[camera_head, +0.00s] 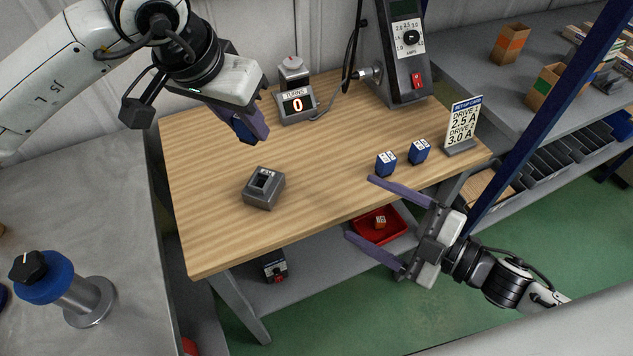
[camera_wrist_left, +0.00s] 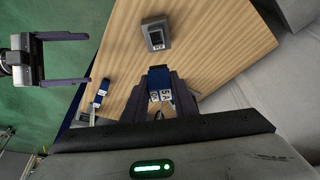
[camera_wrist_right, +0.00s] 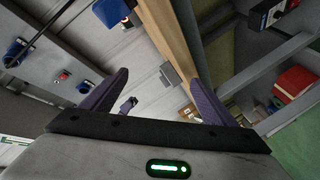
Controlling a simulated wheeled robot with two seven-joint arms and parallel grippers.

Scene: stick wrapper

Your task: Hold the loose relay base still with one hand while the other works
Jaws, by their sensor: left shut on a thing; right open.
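The relay base (camera_head: 263,188) is a dark grey block with a square socket on top, sitting alone on the left part of the wooden table (camera_head: 330,195). It also shows in the left wrist view (camera_wrist_left: 156,35). My left gripper (camera_head: 251,131) is shut on a blue relay (camera_wrist_left: 159,82), held in the air beyond the base and apart from it. Two blue relays with white labels, a left one (camera_head: 386,163) and a right one (camera_head: 419,151), stand near the table's right front edge. My right gripper (camera_head: 360,208) is open and empty at the front edge, apart from the base.
A turns counter (camera_head: 297,104) reading 0 and a tall dial unit (camera_head: 404,50) stand at the back. A set-up card (camera_head: 462,124) is at the right end. A red bin (camera_head: 378,226) sits on the lower shelf. The table around the base is clear.

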